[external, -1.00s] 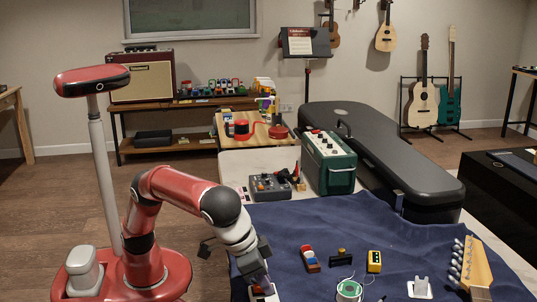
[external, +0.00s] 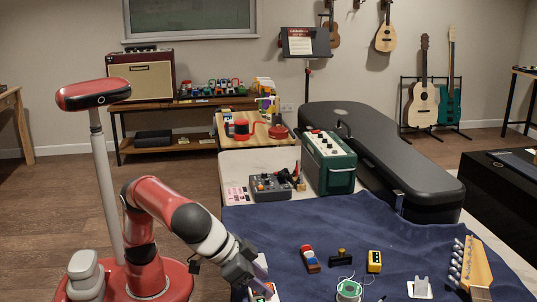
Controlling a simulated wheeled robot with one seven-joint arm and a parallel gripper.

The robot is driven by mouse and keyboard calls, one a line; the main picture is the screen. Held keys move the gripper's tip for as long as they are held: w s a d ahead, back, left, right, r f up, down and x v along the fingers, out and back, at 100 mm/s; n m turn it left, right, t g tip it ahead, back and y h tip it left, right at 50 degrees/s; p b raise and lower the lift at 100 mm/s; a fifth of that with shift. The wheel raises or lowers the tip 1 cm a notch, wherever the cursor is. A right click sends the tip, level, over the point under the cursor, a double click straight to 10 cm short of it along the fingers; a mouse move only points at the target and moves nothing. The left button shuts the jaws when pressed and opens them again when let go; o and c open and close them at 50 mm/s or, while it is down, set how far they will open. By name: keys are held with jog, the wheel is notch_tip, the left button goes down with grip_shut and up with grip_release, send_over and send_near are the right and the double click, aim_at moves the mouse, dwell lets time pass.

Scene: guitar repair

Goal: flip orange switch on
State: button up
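My gripper (external: 262,274) is at the front left of the blue cloth, low over it. Its two pale fingers appear spread apart with nothing visible between them. Just below the fingers is a small pale device (external: 270,295) with orange-red and green parts, cut by the bottom edge of the picture and partly covered by the gripper. The orange switch seems to be on this device, but its position is too small to tell. I cannot tell whether a finger touches it.
The blue cloth (external: 330,220) covers the worktable. A grey pedal (external: 270,187) and green case (external: 328,162) stand behind.

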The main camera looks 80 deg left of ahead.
jog(key=p+v, duration=0.1)
jog(key=v, duration=0.7)
jog(key=shift+p, duration=0.3)
jog(key=shift+f, duration=0.1)
